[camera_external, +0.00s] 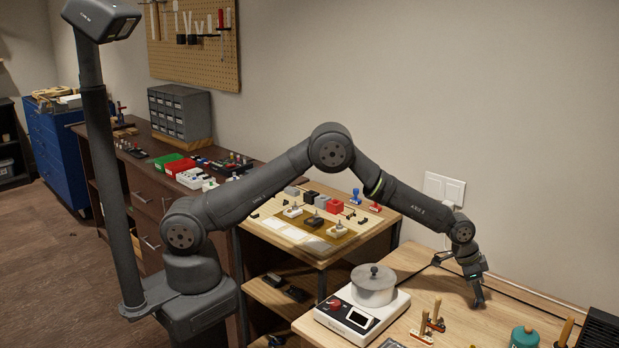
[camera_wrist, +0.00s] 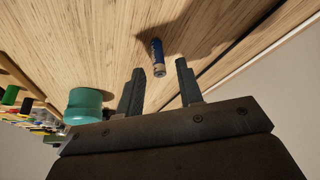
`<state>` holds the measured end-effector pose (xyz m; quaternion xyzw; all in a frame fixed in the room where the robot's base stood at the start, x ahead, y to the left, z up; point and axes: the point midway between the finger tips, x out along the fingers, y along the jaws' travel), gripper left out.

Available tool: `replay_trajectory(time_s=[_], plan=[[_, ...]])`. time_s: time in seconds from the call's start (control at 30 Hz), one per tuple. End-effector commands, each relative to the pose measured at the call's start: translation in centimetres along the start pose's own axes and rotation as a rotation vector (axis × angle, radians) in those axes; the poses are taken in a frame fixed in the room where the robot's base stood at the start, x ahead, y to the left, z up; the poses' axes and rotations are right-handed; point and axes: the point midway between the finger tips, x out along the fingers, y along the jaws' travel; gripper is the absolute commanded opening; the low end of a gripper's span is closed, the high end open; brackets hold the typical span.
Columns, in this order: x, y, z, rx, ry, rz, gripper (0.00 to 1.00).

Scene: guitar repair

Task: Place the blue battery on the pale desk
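A blue battery (camera_wrist: 158,57) with a bare metallic end shows in the wrist view, against the pale wood surface (camera_wrist: 75,45). A dark shadow falls beside it. My gripper (camera_wrist: 160,68) is open. Its two dark fingers stand apart, with the battery between and beyond their tips and clear gaps on both sides. I cannot tell if the battery touches the wood. In the external view my gripper (camera_external: 478,300) points down low over the pale desk (camera_external: 510,305) at the right. I cannot make out the battery there.
A teal rounded container (camera_external: 524,337) stands on the desk's front right; it also shows in the wrist view (camera_wrist: 84,106). A hot plate (camera_external: 362,314) with a metal pot (camera_external: 374,285) stands left of my gripper. Wooden-handled tools (camera_external: 433,320) stand in front. A dark finned box (camera_external: 600,329) is far right.

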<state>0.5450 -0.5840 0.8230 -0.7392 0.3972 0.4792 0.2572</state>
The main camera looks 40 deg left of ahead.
Motion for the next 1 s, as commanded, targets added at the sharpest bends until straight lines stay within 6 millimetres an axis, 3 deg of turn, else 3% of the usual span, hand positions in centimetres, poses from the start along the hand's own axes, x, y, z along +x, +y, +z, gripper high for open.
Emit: replay_trajectory(time_s=[0.17,0.7,1.0], plan=[[-1.4,0.0,-0.2,0.0,0.001,0.0,0.34],[-10.7,0.0,-0.2,0.0,0.002,-0.001,0.34],[-12.3,0.0,-0.1,0.0,0.0,0.0,0.34]])
